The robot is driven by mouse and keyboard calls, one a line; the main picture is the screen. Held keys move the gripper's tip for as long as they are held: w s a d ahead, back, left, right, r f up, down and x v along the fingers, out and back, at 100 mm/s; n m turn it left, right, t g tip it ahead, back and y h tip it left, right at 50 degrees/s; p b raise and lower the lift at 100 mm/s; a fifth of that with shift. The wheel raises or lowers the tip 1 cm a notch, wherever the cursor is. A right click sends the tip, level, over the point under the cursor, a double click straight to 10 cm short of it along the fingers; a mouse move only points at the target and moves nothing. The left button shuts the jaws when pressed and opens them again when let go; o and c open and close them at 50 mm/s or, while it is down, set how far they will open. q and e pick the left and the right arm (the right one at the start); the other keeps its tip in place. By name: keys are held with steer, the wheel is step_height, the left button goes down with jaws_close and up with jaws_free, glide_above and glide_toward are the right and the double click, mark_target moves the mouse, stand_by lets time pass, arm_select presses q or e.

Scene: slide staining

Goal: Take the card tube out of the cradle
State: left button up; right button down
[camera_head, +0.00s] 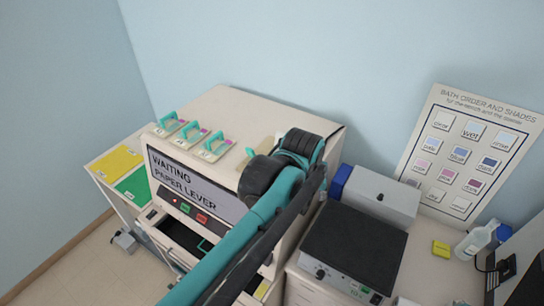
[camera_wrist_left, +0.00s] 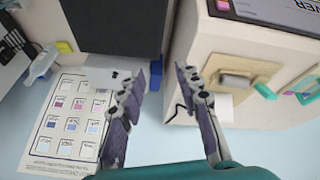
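In the left wrist view, a short grey-brown cylinder (camera_wrist_left: 236,81), which looks like the card tube, lies in a tan holder (camera_wrist_left: 262,72), which looks like the cradle, on the cream machine. My left gripper (camera_wrist_left: 166,74) is open with nothing between its fingers. Its fingertips are to the left of the tube and apart from it, in front of the gap between the machine and a dark box. My right gripper is in neither view.
The machine's panel reads "WAITING PAPER LEVER" (camera_head: 188,180). Several teal-handled pieces (camera_head: 168,118) stand on its top. A dark-topped box (camera_head: 355,245) and a grey-and-blue box (camera_head: 380,195) stand to the right. A bent black wire (camera_wrist_left: 174,113) sticks out beside the cradle.

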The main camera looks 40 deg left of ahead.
arm_select(q)
steer(key=w+a+f+n+g, duration=0.1)
steer(key=w+a+n, duration=0.3)
steer(key=a, duration=0.4)
steer(key=w+a+f+n+g+h, duration=0.1)
steer(key=w+a+f+n+g, duration=0.1)
steer(key=a, duration=0.6)
steer(key=w+a+f+n+g, duration=0.2)
steer(key=w+a+n+g, duration=0.1)
steer(key=w+a+n, duration=0.4)
steer(key=shift+w+a+h, duration=0.25)
steer(key=shift+a+h, duration=0.15)
steer(key=shift+a, duration=0.2)
steer(key=shift+a+f, duration=0.1)
steer(key=shift+f, duration=0.2)
steer(key=f, duration=0.4)
steer(key=f+p, duration=0.1)
steer(key=f, duration=0.2)
steer(key=shift+s+d, duration=0.4)
steer(key=c, duration=0.5)
